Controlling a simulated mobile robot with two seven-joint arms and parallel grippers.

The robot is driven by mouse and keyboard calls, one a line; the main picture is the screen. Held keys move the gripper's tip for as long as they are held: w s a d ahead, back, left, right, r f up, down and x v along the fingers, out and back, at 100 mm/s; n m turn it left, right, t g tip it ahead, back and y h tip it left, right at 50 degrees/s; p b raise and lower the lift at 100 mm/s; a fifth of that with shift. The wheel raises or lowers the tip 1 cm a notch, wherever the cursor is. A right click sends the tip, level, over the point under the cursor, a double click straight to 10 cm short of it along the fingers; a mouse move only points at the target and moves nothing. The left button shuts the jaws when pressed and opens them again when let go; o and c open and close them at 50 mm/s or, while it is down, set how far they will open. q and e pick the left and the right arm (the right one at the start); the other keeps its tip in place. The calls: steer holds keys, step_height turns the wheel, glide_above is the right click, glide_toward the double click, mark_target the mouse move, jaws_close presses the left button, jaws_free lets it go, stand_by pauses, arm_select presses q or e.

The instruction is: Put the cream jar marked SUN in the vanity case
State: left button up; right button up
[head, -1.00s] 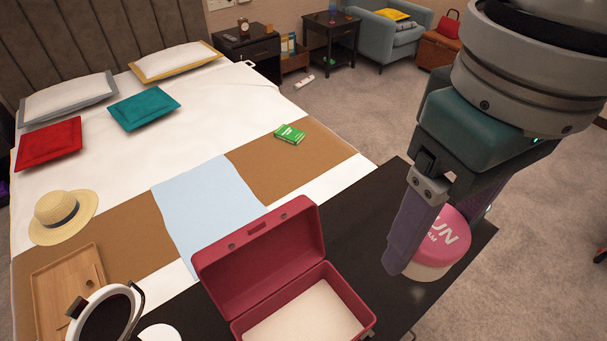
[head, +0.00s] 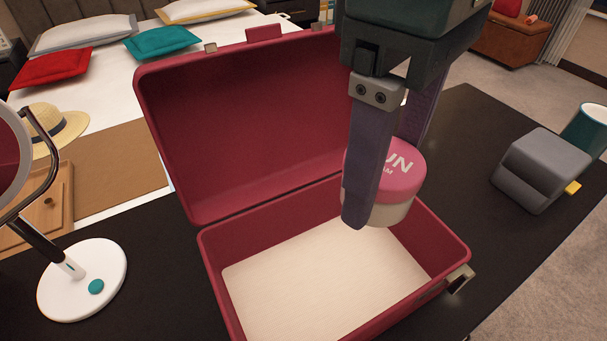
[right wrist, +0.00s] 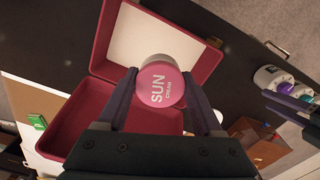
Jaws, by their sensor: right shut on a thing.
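The cream jar (head: 404,175) has a pink lid with white SUN lettering and a cream-coloured base. My right gripper (head: 385,190) is shut on the jar and holds it up, over the right part of the open vanity case. The right wrist view shows the jar (right wrist: 160,86) between the two fingers (right wrist: 158,92). The red vanity case (head: 225,262) stands on the dark table with its lid (head: 235,130) tipped back. Its pale inside floor (head: 310,285) is bare.
A round mirror on a white base (head: 75,300) stands left of the case. A grey box-like object (head: 541,168) and a teal cup (head: 588,128) stand at the right. Dark table (head: 475,150) is clear between the case and the grey object.

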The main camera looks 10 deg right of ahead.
mark_target(343, 303)
step_height(343, 303, down, 2)
steer(key=shift+w+a+f+b, duration=0.1)
steer(key=shift+a+f+b, duration=0.05)
steer(key=shift+b, duration=0.35)
arm_select(q)
step_height(343, 303, down, 8)
steer(key=b, duration=0.5)
steer(key=shift+w, duration=0.1)
arm_select(e)
step_height(343, 303, down, 20)
steer(key=shift+r, duration=0.25)
arm_select(q)
steer(key=shift+b, duration=0.3)
arm_select(e)
steer(key=shift+f, duration=0.15)
steer(key=o, duration=1.4)
arm_select(q)
step_height(343, 303, up, 4)
steer(key=p, duration=0.3)
steer(key=shift+f+p, duration=0.1)
steer(key=shift+p, duration=0.3)
arm_select(e)
step_height(343, 303, up, 12)
steer(key=shift+r, duration=0.2)
